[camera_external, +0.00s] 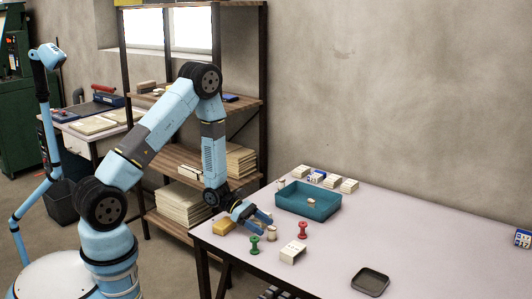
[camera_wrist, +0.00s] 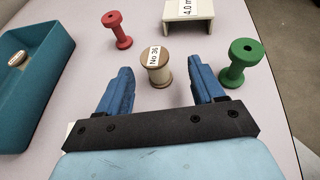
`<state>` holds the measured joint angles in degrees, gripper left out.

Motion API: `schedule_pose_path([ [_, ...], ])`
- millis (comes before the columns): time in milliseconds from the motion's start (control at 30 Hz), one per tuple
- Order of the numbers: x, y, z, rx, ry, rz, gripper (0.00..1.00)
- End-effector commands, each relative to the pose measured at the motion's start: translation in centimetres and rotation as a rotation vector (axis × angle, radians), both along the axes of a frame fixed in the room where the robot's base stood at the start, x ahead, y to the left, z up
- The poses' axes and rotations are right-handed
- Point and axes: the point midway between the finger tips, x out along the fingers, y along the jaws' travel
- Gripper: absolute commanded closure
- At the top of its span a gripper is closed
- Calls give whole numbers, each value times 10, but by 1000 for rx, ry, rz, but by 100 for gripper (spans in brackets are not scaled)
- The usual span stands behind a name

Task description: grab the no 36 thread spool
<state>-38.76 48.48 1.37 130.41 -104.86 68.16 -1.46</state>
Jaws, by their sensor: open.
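The No 36 thread spool (camera_wrist: 155,68) stands upright on the table in the wrist view, pale thread with a brown top and a "No 36" label. It also shows in the external view (camera_external: 272,232). My gripper (camera_wrist: 160,80) is open, its two blue fingers on either side of the spool in the picture, the spool at or just beyond the fingertips. I cannot tell whether they touch it. In the external view my gripper (camera_external: 259,219) is low over the table near its left end.
A green spool (camera_wrist: 240,62) stands close by the right finger. A red spool (camera_wrist: 117,30) stands further off to the left. A white labelled block (camera_wrist: 189,14) is beyond. A teal tray (camera_wrist: 45,75) is at left. A dark shallow dish (camera_external: 370,281) lies near the front edge.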

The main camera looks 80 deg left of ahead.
Motion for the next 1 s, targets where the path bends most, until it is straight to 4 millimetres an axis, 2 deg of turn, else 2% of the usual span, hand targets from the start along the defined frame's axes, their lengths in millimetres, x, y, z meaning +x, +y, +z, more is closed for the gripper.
schedule_pose_path([
  [367, 18, -11, -9, 0, -1, -2, 33],
  [700, 51, -30, -25, 0, 0, -2, 33],
  [933, 53, -31, -26, -1, -1, -1, 33],
  [1000, 53, -31, -26, -1, -1, -1, 38],
])
